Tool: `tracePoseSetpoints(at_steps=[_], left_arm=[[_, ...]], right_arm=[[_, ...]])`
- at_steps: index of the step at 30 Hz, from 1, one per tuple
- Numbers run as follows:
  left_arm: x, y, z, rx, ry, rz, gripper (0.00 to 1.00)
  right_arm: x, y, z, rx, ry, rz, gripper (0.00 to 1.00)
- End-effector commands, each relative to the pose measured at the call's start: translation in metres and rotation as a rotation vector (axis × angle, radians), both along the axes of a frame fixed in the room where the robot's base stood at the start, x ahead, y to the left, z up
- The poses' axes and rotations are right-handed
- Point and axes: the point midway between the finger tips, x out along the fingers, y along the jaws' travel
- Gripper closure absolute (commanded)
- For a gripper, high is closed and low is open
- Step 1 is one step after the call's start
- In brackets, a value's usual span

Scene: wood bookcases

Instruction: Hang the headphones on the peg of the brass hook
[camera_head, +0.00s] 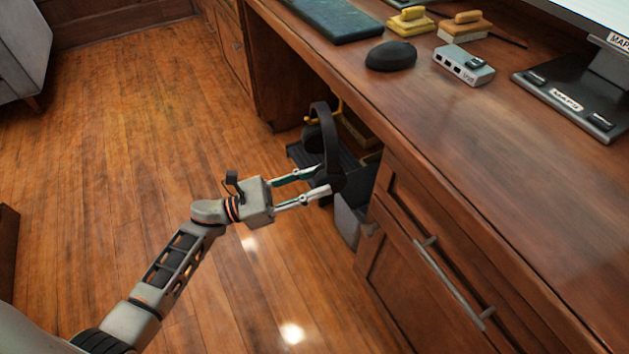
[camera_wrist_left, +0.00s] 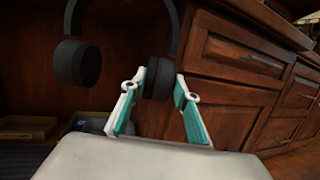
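The black headphones (camera_head: 331,150) are upright beside the desk's front edge, headband on top. In the left wrist view, one ear cup (camera_wrist_left: 160,78) sits between the fingertips and the other ear cup (camera_wrist_left: 77,62) is free at the left. My left gripper (camera_head: 320,184) is shut on the near ear cup. A yellow brass-coloured piece, seemingly the hook (camera_head: 339,104), shows behind the headband under the desk edge; the headphones and desk hide most of it. I cannot tell whether the headband touches its peg. My right gripper is not in view.
The wooden desk (camera_head: 440,130) carries a black mouse (camera_head: 391,56), a grey hub (camera_head: 463,65), yellow-handled brushes and a monitor stand (camera_head: 570,100). Drawers with a bar handle (camera_head: 450,280) are at the right. Grey bins stand under the desk.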

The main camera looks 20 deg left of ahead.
Motion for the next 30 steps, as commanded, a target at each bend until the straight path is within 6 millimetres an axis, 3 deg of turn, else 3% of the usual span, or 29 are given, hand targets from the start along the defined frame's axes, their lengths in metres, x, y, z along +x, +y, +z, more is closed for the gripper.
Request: tracePoseSetpoints(at_steps=[1, 2, 3, 16, 30], left_arm=[[0.000, 0.000, 0.001, 0.000, -0.001, 0.000, 0.60], [0.000, 0.000, 0.001, 0.000, -0.001, 0.000, 0.52], [0.000, 0.000, 0.001, 0.000, -0.001, 0.000, 0.50], [-0.005, 0.007, -0.003, 0.002, 0.002, 0.001, 0.50], [-0.056, 0.074, -0.022, 0.002, 0.003, 0.000, 0.50]], right_arm=[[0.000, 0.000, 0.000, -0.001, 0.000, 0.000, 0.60], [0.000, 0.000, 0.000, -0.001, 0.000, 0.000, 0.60], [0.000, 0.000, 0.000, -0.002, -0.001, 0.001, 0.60], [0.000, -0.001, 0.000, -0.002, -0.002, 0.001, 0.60], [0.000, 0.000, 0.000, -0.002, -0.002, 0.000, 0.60]])
